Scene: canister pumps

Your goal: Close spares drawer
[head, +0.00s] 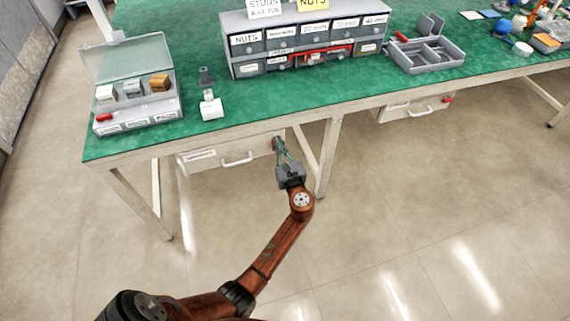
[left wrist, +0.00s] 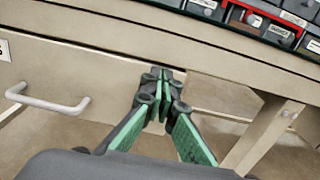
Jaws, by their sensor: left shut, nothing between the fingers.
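A pale drawer (head: 212,160) with a white label and a bar handle sits under the green bench's front edge at left. Its label is too small to read in the head view. The drawer front also shows in the left wrist view (left wrist: 110,72), with its handle (left wrist: 48,102) left of my fingers. My left gripper (head: 278,146) is shut and empty, its fingertips at the right end of the drawer front, against it or very close. My right gripper is not in view.
A second drawer (head: 412,108) with a red spot hangs under the bench further right. A bench leg (head: 328,158) stands just right of my left gripper. A grey parts cabinet (head: 300,50), an open case (head: 135,118) and a grey tray (head: 425,57) stand on top.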

